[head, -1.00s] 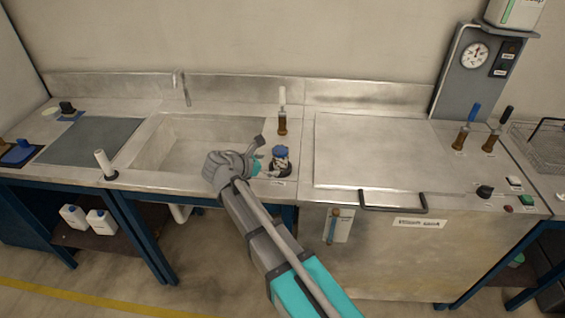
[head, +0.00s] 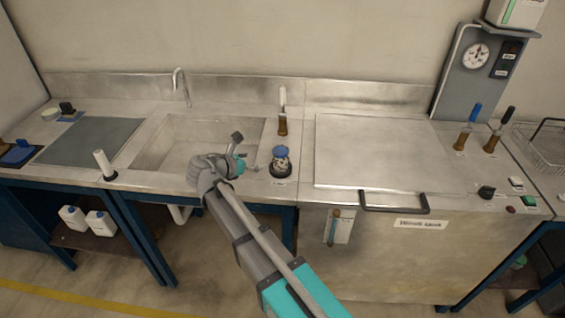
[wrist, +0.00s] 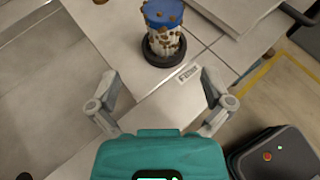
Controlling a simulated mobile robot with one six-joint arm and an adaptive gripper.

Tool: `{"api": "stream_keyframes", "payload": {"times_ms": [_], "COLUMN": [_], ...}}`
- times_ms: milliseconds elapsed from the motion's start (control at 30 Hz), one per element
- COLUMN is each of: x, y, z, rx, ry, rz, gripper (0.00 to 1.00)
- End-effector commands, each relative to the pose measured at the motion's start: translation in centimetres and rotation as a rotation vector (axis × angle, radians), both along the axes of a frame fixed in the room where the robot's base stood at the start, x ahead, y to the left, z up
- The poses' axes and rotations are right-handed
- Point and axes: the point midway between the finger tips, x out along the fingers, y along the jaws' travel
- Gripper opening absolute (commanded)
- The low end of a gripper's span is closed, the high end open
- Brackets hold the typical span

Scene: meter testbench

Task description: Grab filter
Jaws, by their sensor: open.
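The filter (head: 281,161) is a white cylinder with brown stains and a blue cap. It stands upright in a dark round base on the counter, right of the sink. In the wrist view the filter (wrist: 164,32) is at the top centre, beyond the fingertips, with the top of its cap cut off by the frame edge. A small label lies on the counter in front of it. My gripper (head: 246,152) is left of the filter in the head view, over the sink's right edge. In the wrist view its two fingers (wrist: 160,84) are spread apart with nothing between them.
A metal sink (head: 165,150) with a tap (head: 181,85) is behind and left of my gripper. A brown-based tool (head: 282,125) with a white top stands behind the filter. A lidded tank (head: 375,150) with a handle (head: 395,207) is to the right.

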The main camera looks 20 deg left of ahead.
Motion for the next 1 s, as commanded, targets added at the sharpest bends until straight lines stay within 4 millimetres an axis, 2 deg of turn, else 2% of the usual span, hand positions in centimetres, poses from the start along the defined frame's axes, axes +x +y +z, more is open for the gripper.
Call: {"api": "stream_keyframes", "payload": {"times_ms": [300,433,1000], "x": [4.0,5.2,6.0], "y": [-1.9,-2.5,-2.9], "z": [-2.1,-2.6,-2.8], "rx": [0.001,0.000,0.000], "ry": [0.000,0.000,0.000], "rz": [-0.004,-0.002,-0.002], "gripper": [1.00,1.00,1.00]}}
